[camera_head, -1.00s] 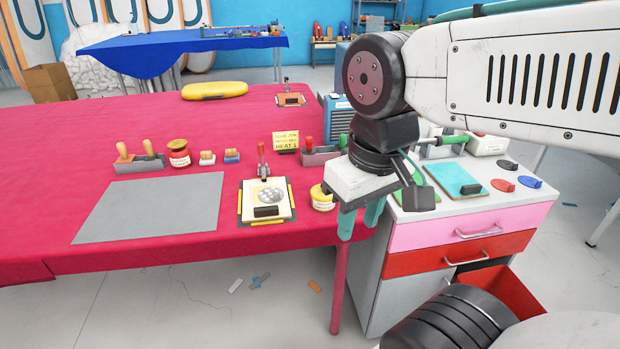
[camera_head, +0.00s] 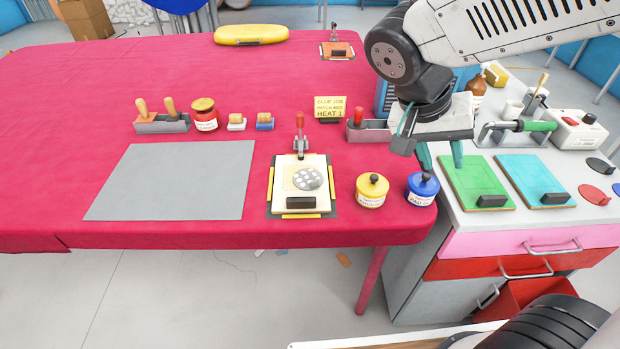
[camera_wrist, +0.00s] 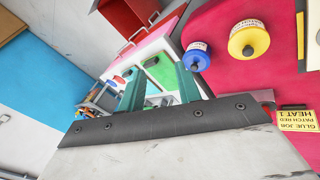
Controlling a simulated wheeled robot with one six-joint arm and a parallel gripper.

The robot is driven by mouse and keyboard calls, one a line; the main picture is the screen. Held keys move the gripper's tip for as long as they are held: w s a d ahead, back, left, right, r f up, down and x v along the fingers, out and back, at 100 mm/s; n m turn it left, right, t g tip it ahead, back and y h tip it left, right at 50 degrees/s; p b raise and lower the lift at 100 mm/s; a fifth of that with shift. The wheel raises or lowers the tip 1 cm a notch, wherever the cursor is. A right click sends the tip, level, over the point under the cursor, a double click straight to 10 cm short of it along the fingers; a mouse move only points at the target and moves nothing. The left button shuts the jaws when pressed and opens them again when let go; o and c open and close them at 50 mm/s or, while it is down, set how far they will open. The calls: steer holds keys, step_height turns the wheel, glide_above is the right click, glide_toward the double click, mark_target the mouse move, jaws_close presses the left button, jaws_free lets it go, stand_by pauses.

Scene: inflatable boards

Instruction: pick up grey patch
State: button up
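A dark grey oval patch (camera_head: 600,165) with a small raised tab lies flat on the white cabinet top at the right. A red patch (camera_head: 594,194) lies in front of it, and part of a blue patch (camera_head: 615,188) shows at the picture's edge. My gripper (camera_head: 441,156) hangs at the cabinet's left edge, left of the patches and apart from them. Its two teal fingers are spread with nothing between them, as the wrist view (camera_wrist: 159,90) also shows.
Green (camera_head: 477,183) and turquoise (camera_head: 535,181) boards with black blocks lie between my gripper and the patches. A green-handled tool (camera_head: 526,126) stands behind them. Yellow (camera_head: 372,191) and blue (camera_head: 422,189) pots stand near the red table's right edge. A grey sheet (camera_head: 175,180) lies at left.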

steer(key=w+a+f+m+t+h, duration=0.25)
steer(key=w+a+f, duration=0.35)
steer(key=w+a, duration=0.3)
steer(key=m+t, duration=0.1)
steer(key=t, duration=0.5)
glide_toward(314, 181)
steer(key=shift+w+d+f+h, duration=0.45)
steer(key=shift+w+d+f, duration=0.15)
steer(key=shift+w+d, duration=0.15)
steer(key=shift+w+d+f, duration=0.1)
steer(key=shift+w+f, duration=0.05)
steer(key=shift+f, duration=0.1)
steer(key=x, duration=0.7)
steer(key=shift+f, duration=0.1)
jaws_close()
